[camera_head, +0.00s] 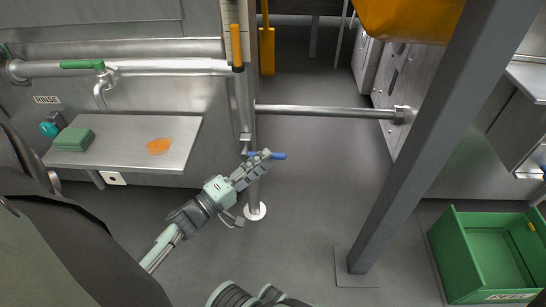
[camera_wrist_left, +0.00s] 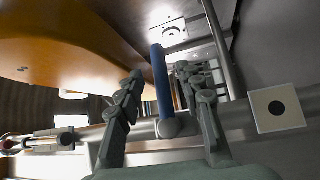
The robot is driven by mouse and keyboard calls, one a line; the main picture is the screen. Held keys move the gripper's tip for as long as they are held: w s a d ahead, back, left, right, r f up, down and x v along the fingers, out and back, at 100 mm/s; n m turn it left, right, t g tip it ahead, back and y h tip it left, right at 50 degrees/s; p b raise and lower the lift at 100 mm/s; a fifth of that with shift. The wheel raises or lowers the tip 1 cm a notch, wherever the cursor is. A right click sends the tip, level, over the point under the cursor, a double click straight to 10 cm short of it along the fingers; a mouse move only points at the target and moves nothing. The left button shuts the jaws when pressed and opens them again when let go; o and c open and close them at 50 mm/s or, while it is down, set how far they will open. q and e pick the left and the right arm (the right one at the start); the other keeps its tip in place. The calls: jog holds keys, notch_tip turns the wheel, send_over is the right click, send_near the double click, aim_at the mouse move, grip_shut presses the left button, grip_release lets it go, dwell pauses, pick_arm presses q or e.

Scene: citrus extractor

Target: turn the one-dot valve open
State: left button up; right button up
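A blue lever handle (camera_wrist_left: 161,80) on a round grey hub (camera_wrist_left: 175,127) stands out from a horizontal pipe in the left wrist view. A white plate with one black dot (camera_wrist_left: 277,109) is to the right of it. My left gripper (camera_wrist_left: 160,82) is open, with one finger on each side of the blue lever and a gap on the left side. In the head view my left gripper (camera_head: 262,158) is at the upright pipe, and the blue lever's end (camera_head: 279,156) sticks out to its right. The gripper hides the rest of the lever there.
An orange-handled lever (camera_head: 237,48) is higher on the upright pipe. A green-handled valve (camera_head: 82,64) is on the left pipe above a shelf (camera_head: 118,150). A grey post (camera_head: 425,140) and a green crate (camera_head: 452,257) stand at the right. A horizontal bar (camera_head: 325,111) crosses behind.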

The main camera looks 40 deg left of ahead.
pick_arm(q)
jog(key=shift+x, duration=1.65)
jog(key=shift+c, duration=0.5)
grip_shut()
